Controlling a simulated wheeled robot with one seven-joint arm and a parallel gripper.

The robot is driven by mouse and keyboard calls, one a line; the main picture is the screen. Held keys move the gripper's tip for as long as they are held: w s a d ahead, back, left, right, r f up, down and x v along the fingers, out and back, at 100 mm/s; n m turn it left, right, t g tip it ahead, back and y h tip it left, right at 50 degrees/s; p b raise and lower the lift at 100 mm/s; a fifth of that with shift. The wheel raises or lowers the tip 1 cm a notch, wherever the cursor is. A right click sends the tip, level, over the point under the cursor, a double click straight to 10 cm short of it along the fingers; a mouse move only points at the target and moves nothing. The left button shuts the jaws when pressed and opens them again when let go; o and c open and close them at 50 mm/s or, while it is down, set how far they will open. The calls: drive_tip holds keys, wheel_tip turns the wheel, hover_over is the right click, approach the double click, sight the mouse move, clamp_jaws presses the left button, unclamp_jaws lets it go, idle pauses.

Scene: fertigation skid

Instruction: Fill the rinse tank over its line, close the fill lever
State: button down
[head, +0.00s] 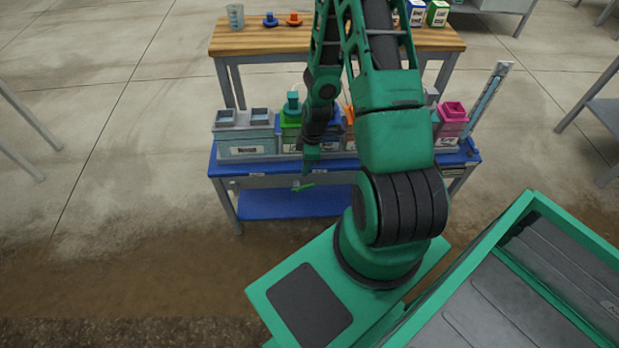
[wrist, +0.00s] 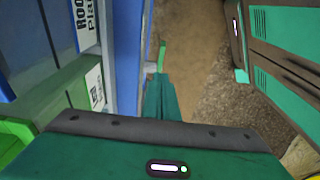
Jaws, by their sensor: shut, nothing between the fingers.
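My gripper (head: 311,168) is shut and empty, pointing down in front of the skid's blue deck. In the wrist view its closed green fingers (wrist: 160,95) point at a thin green bar. This bright green lever (head: 302,187) is low at the skid's front edge, just below my fingertips; it also shows in the wrist view (wrist: 162,56). I cannot tell whether the fingers touch it. A grey tank (head: 246,138) with a white label stands at the deck's left. Its label is too small to read, so I cannot tell which tank is the rinse tank. No fill line or water level is readable.
The blue skid (head: 228,165) also carries a green-topped tank (head: 290,122) and a pink-topped tank (head: 451,117), with others partly hidden by my arm. A tilted scaled post (head: 487,98) stands at the right. A wooden bench (head: 250,39) is behind. Floor at the left is clear.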

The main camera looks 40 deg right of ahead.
hover_over(307, 186)
wheel_tip(307, 186, down, 5)
drive_tip(key=shift+r, duration=0.1)
drive_tip(key=shift+s+d+f, duration=0.1)
drive_tip(key=shift+d+f, duration=0.25)
drive_tip(key=shift+f, duration=0.45)
drive_tip(key=shift+a, duration=0.1)
